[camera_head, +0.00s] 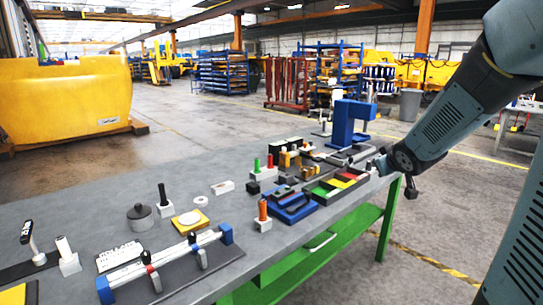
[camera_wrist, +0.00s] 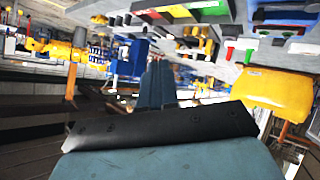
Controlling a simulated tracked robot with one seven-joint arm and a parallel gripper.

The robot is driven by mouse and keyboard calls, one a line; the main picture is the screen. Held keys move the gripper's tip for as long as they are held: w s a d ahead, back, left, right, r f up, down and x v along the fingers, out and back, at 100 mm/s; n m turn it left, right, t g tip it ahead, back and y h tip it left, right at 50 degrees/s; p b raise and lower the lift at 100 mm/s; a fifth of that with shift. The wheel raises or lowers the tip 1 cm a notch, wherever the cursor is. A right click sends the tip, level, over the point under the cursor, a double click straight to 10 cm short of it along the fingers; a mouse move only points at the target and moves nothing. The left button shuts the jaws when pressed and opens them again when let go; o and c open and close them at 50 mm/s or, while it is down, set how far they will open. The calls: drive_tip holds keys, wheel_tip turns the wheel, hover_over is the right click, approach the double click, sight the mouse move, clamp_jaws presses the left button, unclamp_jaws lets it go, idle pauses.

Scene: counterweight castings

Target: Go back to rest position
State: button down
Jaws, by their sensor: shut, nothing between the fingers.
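My arm reaches in from the right in the head view. My gripper (camera_head: 376,166) is at the far right end of the grey workbench (camera_head: 183,187), small and partly hidden, near the bench edge. In the wrist view the two fingers of my gripper (camera_wrist: 157,84) lie together, with nothing seen between them. The wrist picture looks upside down, with the bench across the top.
A blue press-like stand (camera_head: 345,124) and a dark tray with coloured compartments (camera_head: 335,184) are close to my gripper. Several tools and a clamp bar (camera_head: 160,262) lie along the bench. A yellow casting (camera_head: 65,98) stands at left.

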drive_tip(key=s+a+r+m+g, duration=0.1)
drive_tip(key=s+a+g, duration=0.1)
drive_tip(key=s, duration=0.7)
drive_tip(key=s+a+r+m+g, duration=0.1)
drive_tip(key=s+a+m+g, duration=0.1)
drive_tip(key=s, duration=0.8)
drive_tip(key=s+a+r+m+g, duration=0.1)
drive_tip(key=s+a, duration=0.3)
drive_tip(key=s, duration=0.5)
drive_tip(key=shift+s+a+r+g+y, duration=0.25)
drive_tip(key=shift+s+r+g+y, duration=0.15)
drive_tip(key=shift+g, duration=0.2)
drive_tip(key=shift+w, duration=0.1)
